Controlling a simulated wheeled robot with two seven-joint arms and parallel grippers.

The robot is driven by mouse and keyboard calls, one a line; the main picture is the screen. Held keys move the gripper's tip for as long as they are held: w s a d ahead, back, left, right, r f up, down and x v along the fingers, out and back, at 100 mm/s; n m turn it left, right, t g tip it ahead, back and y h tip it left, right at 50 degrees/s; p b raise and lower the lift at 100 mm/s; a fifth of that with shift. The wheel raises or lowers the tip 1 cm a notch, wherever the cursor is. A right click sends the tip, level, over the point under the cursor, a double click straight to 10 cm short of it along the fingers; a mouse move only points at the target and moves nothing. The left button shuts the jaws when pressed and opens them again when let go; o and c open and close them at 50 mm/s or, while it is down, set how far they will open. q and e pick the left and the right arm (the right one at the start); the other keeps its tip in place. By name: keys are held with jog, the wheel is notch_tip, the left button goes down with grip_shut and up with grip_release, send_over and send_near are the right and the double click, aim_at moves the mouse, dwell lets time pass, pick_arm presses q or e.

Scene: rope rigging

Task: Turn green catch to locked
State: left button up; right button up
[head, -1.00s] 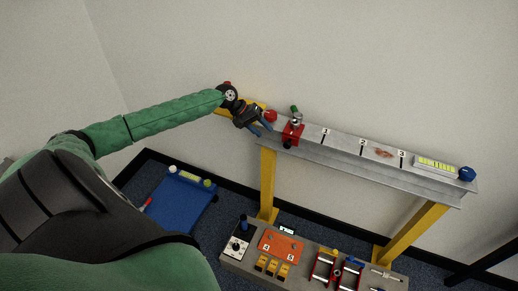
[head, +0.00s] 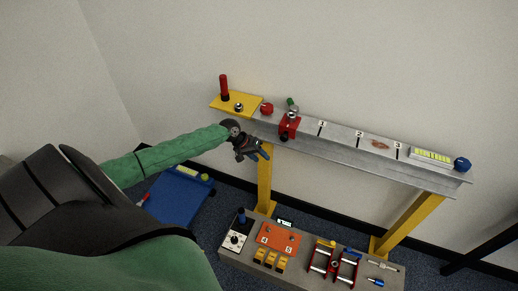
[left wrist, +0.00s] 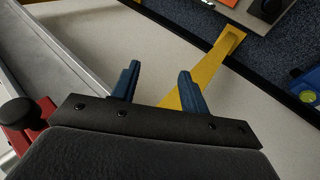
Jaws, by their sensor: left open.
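The green catch (head: 291,102) is a small green piece at the top of the red clamp (head: 289,127) on the grey beam. A silver round part sits just below it. My left gripper (head: 264,153) is in front of and below the beam's left end, left of the red clamp and apart from it. Its two blue fingers are apart and empty; they also show in the left wrist view (left wrist: 158,82). In that view the red clamp (left wrist: 22,128) with a black knob is at the left edge, and I cannot see the green catch. My right gripper is not in view.
The grey beam (head: 340,160) stands on yellow legs (head: 265,185). A yellow plate (head: 224,105) with a red post is at its left end. A red knob (head: 267,109) is left of the clamp. Below stands a grey bench (head: 305,278) with several fixtures. A blue mat (head: 180,205) lies left.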

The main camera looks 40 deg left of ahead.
pick_arm(q)
jog(key=s+d+f, duration=0.2)
jog(key=s+f, duration=0.1)
jog(key=f, duration=0.4)
jog(key=shift+f+m+y, duration=0.3)
jog(key=shift+y, duration=0.1)
jog(key=shift+d, duration=0.1)
jog(key=shift+c, duration=0.5)
